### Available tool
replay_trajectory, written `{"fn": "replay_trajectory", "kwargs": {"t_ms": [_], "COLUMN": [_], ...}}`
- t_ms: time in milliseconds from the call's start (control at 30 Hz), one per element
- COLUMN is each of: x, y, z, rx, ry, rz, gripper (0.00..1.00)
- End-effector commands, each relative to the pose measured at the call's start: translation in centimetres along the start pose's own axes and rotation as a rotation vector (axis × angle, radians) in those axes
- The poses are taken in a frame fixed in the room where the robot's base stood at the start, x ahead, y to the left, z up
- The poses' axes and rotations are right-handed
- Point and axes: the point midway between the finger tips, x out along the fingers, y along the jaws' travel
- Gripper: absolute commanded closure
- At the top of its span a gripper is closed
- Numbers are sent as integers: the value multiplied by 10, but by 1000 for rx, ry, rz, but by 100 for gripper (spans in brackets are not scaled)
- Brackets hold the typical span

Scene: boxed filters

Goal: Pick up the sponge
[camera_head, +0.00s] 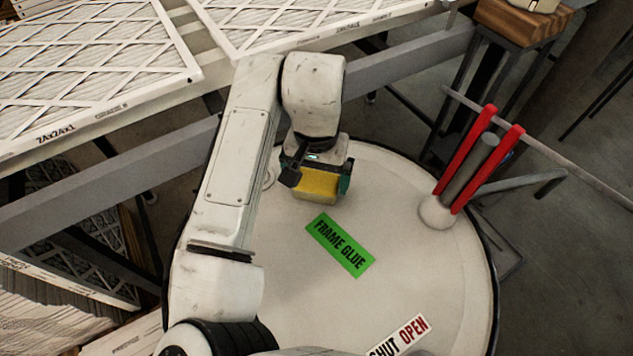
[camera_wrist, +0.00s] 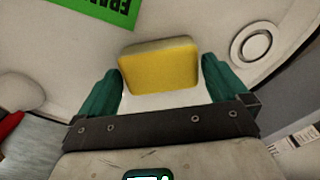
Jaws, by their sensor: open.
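The yellow sponge (camera_head: 318,184) lies on the round white top below my gripper in the head view. In the wrist view the sponge (camera_wrist: 160,66) sits between and just beyond the two green fingers of my gripper (camera_wrist: 160,82). A gap shows between each finger and the sponge's sides, so the jaws are open around or just above it. In the head view my gripper (camera_head: 316,176) points down at the sponge and partly hides its far side. I cannot tell whether the fingertips reach down beside it.
A green FRAME GLUE label (camera_head: 340,244) and a SHUT OPEN label (camera_head: 400,337) lie flat on the white top (camera_head: 420,270). A red-sided lever (camera_head: 480,165) stands at its right. Boxed filters (camera_head: 80,70) rest on a rail behind. The top's middle right is clear.

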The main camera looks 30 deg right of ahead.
Motion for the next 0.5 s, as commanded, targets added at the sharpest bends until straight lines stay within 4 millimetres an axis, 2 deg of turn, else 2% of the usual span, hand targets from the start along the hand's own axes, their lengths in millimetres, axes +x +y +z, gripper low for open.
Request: {"fn": "replay_trajectory", "kwargs": {"t_ms": [133, 367, 500], "x": [13, 15, 15], "y": [0, 0, 0], "z": [0, 0, 0], "rx": [0, 0, 0], "ry": [-1, -1, 0], "rz": [1, 0, 0], "gripper": [0, 0, 12]}}
